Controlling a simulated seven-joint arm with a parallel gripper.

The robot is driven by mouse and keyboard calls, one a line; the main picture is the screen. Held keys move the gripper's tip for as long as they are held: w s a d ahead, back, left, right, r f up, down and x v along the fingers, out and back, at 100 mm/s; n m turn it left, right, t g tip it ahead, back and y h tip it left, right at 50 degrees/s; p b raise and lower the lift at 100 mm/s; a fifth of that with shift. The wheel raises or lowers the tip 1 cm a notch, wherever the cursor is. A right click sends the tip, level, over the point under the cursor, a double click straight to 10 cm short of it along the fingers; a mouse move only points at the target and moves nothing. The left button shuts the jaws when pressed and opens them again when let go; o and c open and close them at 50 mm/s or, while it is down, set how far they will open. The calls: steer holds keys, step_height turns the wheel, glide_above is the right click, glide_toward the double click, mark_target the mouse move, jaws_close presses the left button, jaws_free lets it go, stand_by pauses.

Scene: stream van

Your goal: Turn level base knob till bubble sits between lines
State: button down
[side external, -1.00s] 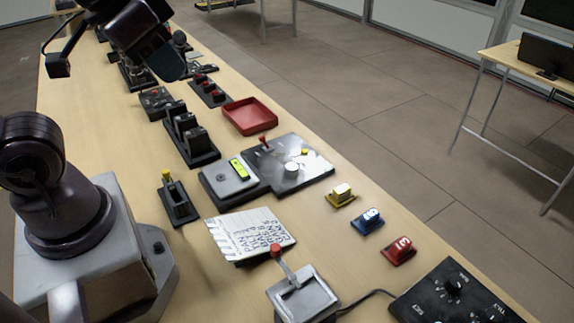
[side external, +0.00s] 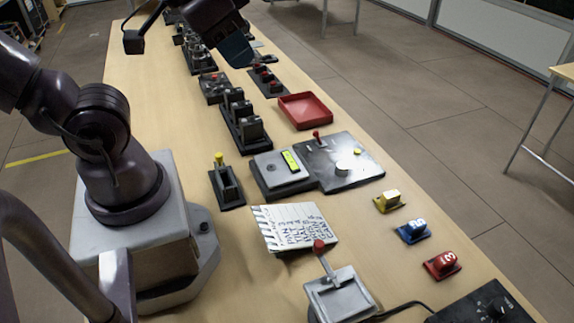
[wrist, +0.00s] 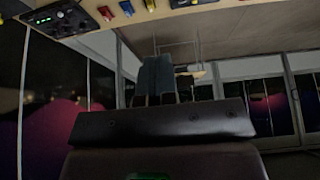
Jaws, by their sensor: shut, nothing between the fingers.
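The level base is a grey box beside a shiny metal plate (side external: 358,178) in the middle of the table. A yellow-green bubble vial (side external: 290,161) lies on the grey box. My gripper (side external: 237,52) is shut and empty, in the air towards the far end of the table, well away from the knob. Its blue-grey fingers also show together in the wrist view (wrist: 155,78).
A red tray (side external: 305,123) and a row of black switch blocks (side external: 240,122) lie beyond the level base. Yellow (side external: 388,202), blue (side external: 412,232) and red (side external: 441,265) blocks line the right edge.

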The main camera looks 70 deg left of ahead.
steer(key=c, duration=1.5)
jaws_free()
steer(key=shift+c, duration=0.2)
steer(key=o, duration=0.8)
steer(key=f, duration=0.1)
steer(key=w+f+g, duration=0.2)
steer(key=shift+w+a, duration=0.1)
steer(key=shift+a, duration=0.2)
steer(key=n+g, duration=0.3)
steer(key=n, duration=0.8)
glide_toward(342, 165)
steer(key=f, duration=0.9)
steer(key=shift+w+f, duration=0.3)
steer(key=shift+c, duration=0.5)
steer(key=shift+m, duration=0.3)
steer(key=c, duration=0.8)
